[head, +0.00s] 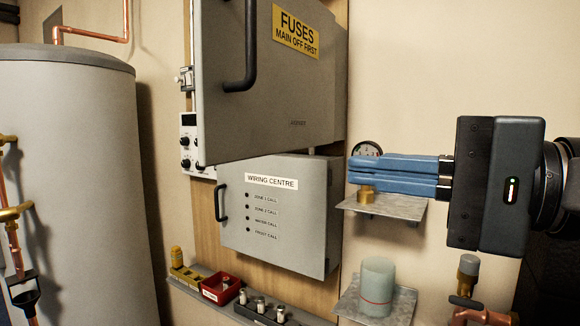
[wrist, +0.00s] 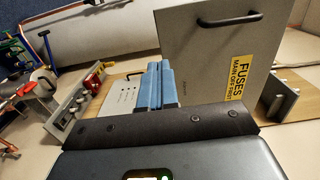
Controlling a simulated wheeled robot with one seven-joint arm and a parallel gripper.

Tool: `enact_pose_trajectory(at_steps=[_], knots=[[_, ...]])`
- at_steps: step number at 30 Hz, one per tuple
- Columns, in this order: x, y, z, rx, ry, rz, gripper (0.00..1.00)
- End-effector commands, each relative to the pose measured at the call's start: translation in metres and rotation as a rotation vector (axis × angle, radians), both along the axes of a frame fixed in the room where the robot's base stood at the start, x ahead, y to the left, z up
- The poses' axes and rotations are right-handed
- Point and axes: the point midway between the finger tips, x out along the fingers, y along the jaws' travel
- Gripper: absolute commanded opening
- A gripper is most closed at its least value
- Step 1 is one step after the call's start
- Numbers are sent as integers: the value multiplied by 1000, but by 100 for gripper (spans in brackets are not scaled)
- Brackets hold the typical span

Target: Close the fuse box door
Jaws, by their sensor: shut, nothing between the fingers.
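The grey fuse box door (head: 268,90) carries a yellow FUSES label (head: 296,32) and a black bar handle (head: 250,45) near its left edge. It stands swung open, its handle side out from the backboard. In the wrist view the door (wrist: 205,65) stands out large, with its handle (wrist: 225,18) at the top and its label at the right. The inside of the box is mostly hidden behind the door. My gripper (head: 350,170) is shut and empty, its blue fingers pointing left, to the lower right of the door. In the wrist view the fingertips (wrist: 161,66) appear beside the door's left edge.
A grey wiring centre box (head: 275,215) hangs below the door. A gauge (head: 368,149) and a metal shelf (head: 385,206) are close to my fingers. A lower shelf (head: 400,303) bears a cylinder (head: 377,285). A grey tank (head: 75,190) stands left.

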Motion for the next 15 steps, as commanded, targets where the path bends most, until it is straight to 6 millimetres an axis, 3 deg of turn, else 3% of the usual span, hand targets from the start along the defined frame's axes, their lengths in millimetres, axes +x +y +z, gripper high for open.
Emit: enact_pose_trajectory(at_steps=[5,15], knots=[[10,16,1,0,2,4,0],[49,69,1,0,1,3,0]])
